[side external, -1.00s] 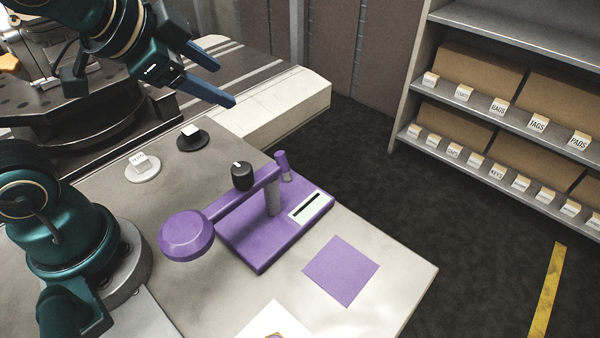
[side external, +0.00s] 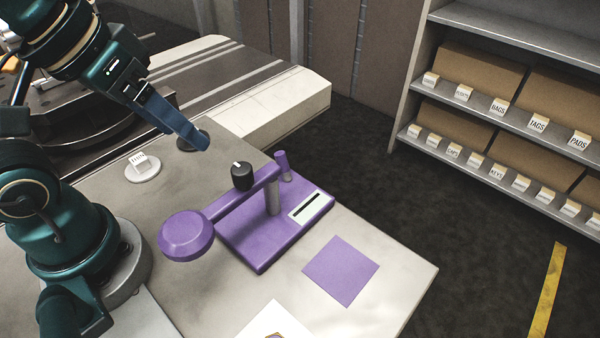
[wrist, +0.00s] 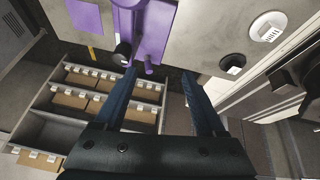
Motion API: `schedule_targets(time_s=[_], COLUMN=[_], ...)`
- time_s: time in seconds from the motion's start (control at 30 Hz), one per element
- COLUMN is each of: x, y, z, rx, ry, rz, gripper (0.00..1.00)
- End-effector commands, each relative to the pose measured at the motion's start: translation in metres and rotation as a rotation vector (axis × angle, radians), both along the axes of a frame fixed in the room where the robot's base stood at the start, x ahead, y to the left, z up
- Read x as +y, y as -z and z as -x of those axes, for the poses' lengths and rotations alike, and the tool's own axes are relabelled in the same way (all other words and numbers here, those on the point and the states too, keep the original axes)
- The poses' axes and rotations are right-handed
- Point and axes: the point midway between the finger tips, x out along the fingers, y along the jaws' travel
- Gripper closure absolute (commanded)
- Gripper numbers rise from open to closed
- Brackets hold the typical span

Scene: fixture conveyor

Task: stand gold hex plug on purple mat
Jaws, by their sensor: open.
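The purple mat (side external: 341,271) lies flat and bare on the table's front right in the side view. It also shows at the top left of the wrist view (wrist: 84,15). A small gold-brown patch (side external: 275,336) shows on a white sheet at the bottom edge of the side view. It is cut off, so I cannot tell whether it is the gold hex plug. My gripper (side external: 204,145) is in the air above the table's back edge, near a black disc. In the wrist view my gripper (wrist: 161,75) has its fingers apart with nothing between them.
A purple stand (side external: 258,250) with an arm, round head and black knob (side external: 242,176) stands beside the mat. A white disc (side external: 142,168) and a black disc (side external: 193,138), partly hidden, sit at the back left. A shelf with boxes (side external: 480,75) stands beyond the table.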

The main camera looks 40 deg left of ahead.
Motion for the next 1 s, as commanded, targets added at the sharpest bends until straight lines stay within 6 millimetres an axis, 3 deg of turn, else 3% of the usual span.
schedule_targets(time_s=[0.23,0.47,0.73,0.9,1.0], x=[-0.041,-0.096,-0.164,-0.201,-0.213], y=[-0.014,-0.004,0.037,0.075,0.096], z=[-0.023,-0.037,-0.028,-0.005,0.009], rx=[0.172,0.378,0.609,0.737,0.788], ry=[0.01,0.069,0.163,0.244,0.29], rz=[0.101,0.127,0.069,-0.012,-0.061], gripper=[0.28,0.28,0.28,0.28,0.28])
